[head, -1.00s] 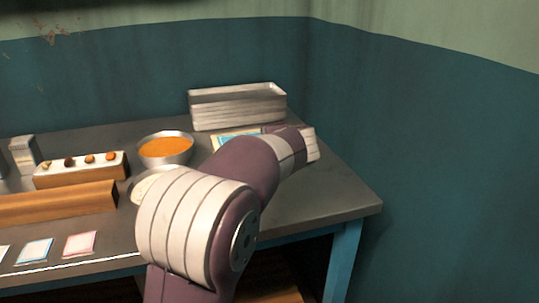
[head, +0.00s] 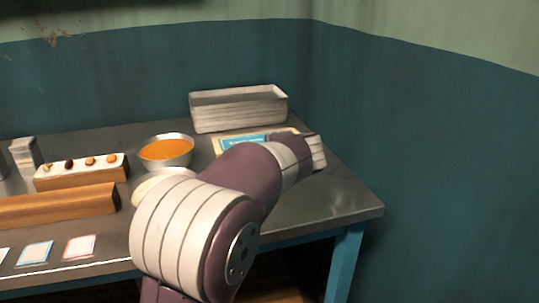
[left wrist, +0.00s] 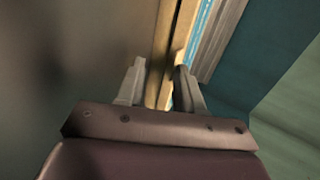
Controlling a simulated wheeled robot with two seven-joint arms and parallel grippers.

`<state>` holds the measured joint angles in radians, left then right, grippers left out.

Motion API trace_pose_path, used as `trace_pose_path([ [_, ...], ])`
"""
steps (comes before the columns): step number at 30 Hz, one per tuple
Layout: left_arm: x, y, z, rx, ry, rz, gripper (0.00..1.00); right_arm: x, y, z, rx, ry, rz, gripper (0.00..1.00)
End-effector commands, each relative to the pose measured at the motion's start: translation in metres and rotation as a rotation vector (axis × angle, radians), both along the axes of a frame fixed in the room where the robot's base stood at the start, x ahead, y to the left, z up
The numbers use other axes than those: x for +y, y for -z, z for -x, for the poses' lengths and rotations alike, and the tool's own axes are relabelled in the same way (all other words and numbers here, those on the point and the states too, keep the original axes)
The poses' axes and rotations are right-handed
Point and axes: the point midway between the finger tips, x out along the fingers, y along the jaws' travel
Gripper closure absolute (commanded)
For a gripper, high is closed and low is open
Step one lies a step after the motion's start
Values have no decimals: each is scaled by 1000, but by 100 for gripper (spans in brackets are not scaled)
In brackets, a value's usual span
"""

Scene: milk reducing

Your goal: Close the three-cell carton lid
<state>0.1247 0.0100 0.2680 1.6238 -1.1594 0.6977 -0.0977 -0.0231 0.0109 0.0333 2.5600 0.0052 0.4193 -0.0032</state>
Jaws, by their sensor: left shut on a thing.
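My left gripper (left wrist: 160,82) has its two fingers on either side of a narrow tan strip (left wrist: 159,45) in the left wrist view. It is shut on this strip, whose full shape is cut off. A blurred brown surface (left wrist: 60,65) fills the left of that view. A tan-edged board with a blue panel (head: 240,143) lies partly behind the arm. I cannot tell which thing is the three-cell carton or its lid. My right gripper is not seen.
A whitish open box (head: 238,108) stands at the back right of the table (head: 340,200). A bowl of orange contents (head: 166,150), a white-topped block with several small round items (head: 80,164) and a long wooden bar (head: 60,205) stand left. Cards (head: 36,252) lie in front. The right table corner is clear.

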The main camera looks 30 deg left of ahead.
Motion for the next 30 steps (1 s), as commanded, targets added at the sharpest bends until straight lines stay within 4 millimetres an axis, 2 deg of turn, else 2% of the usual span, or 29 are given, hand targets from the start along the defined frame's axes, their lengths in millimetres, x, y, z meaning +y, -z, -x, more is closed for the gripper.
trace_pose_path([
  [6, -42, -34, 34, -5, 6, -1, 71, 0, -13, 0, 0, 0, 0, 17],
  [12, -68, -53, 57, -8, 6, -3, 71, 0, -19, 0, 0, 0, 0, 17],
  [16, -75, -57, 63, -7, 4, -3, 71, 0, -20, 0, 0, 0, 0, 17],
  [30, -75, -58, 64, -9, 3, -3, 71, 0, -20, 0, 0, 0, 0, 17],
])
